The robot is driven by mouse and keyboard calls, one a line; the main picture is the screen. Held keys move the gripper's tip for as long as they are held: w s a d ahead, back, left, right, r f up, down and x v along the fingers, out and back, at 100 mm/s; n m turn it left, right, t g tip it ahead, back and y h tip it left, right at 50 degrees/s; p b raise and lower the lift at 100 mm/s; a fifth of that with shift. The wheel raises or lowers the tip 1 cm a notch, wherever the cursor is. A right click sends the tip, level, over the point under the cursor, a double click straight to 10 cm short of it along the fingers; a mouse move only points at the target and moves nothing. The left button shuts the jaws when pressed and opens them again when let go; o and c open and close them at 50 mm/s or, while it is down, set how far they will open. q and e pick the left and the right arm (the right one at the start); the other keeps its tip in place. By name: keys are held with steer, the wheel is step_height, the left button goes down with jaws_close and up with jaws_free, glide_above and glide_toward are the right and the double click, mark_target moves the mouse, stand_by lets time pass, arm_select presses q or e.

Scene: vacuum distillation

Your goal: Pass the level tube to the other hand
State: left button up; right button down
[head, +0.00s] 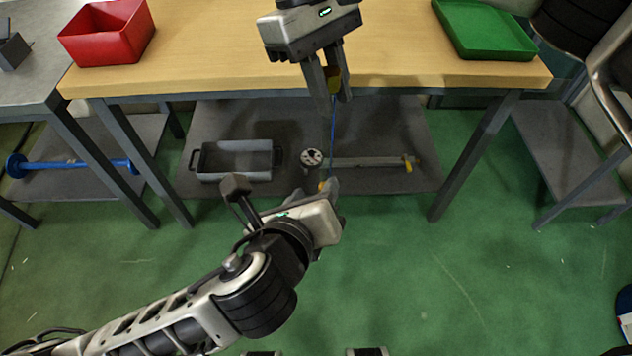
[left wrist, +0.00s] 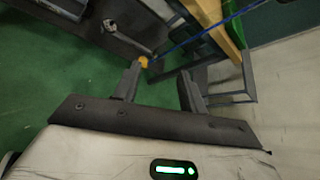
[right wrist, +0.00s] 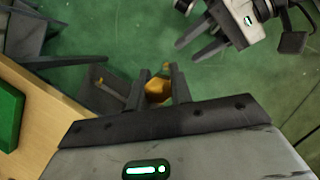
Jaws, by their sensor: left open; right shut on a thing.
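The level tube (head: 333,130) is a thin blue tube with yellow-orange ends, hanging roughly upright in the head view. My right gripper (head: 338,104) is shut on its upper yellow end, which also shows between the fingers in the right wrist view (right wrist: 157,91). My left gripper (head: 329,187) is open, below, beside the tube's lower end. In the left wrist view the lower orange end (left wrist: 143,61) appears close to the left-hand fingertip of my open left gripper (left wrist: 158,75); whether they touch I cannot tell.
The wooden table (head: 210,60) carries a red bin (head: 105,35) and a green tray (head: 485,30). The grey shelf below (head: 390,125) holds a grey tub (head: 235,162), a round gauge-like part (head: 311,158) and a long bar. Green floor in front is clear.

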mark_target(331, 155)
arm_select(q)
step_height(331, 155, up, 4)
steer(key=s+m+t, duration=0.1)
steer(key=m, duration=0.5)
steer(key=shift+m, duration=0.3)
steer(key=x, duration=1.1)
steer(key=shift+w+d, duration=0.2)
steer(key=shift+d, duration=0.2)
jaws_close()
arm_select(e)
steer(key=c, duration=1.2)
jaws_free()
steer(key=shift+o, duration=0.2)
